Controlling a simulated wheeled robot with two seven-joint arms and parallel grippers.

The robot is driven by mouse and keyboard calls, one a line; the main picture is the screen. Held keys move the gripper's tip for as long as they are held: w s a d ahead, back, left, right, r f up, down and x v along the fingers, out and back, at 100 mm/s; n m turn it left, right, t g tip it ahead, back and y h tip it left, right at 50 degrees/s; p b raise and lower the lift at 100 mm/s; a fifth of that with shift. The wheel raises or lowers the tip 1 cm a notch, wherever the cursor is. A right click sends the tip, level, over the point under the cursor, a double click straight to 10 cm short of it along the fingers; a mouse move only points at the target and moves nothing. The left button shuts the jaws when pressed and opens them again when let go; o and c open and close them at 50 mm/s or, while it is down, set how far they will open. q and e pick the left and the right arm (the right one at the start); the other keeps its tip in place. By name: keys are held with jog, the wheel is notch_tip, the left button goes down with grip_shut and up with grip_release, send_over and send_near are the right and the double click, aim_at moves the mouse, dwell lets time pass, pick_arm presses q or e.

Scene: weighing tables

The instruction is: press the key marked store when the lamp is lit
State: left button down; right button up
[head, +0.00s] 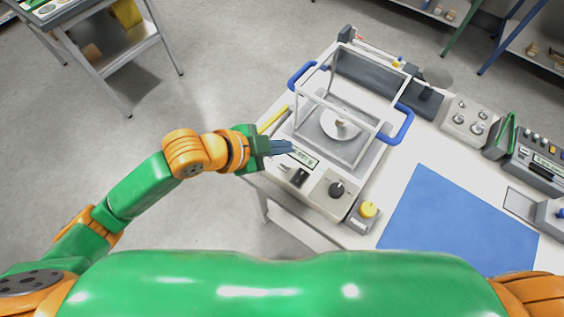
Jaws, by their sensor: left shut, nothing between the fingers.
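The weighing balance (324,128) stands on the white table, with a clear-walled draft shield and blue side handles. A small green-lit display (304,158) is on its front panel. Below the display are a dark switch (299,177), small keys too tiny to read, and a black knob (336,188). I cannot tell which key is marked store, or whether any lamp is lit. My left gripper (291,147) is shut and empty, with its blue-grey fingertips over the front left of the balance, beside the display. My right gripper is out of view.
A yellow round button (368,209) on a grey box is right of the knob. A blue mat (459,222) covers the table's right part. Several grey instruments line the far right side, including a knobbed box (465,120). A rack stands at upper left; the floor left is clear.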

aim_at(283, 167)
pick_arm(q)
jog(key=shift+w+a+r+m+g, duration=0.1)
jog(key=shift+a+r+m+g, duration=0.15)
jog(key=shift+r+m, duration=0.6)
jog(key=shift+w+a+r+m+g, duration=0.1)
jog(key=shift+a+r+m+g, duration=0.3)
jog(key=shift+m, duration=0.65)
jog(key=shift+d, duration=0.2)
notch_tip(283, 167, down, 8)
jog(key=b, duration=0.9)
jog(key=shift+f, duration=0.25)
jog(key=shift+f, duration=0.15)
jog(key=shift+f, duration=0.35)
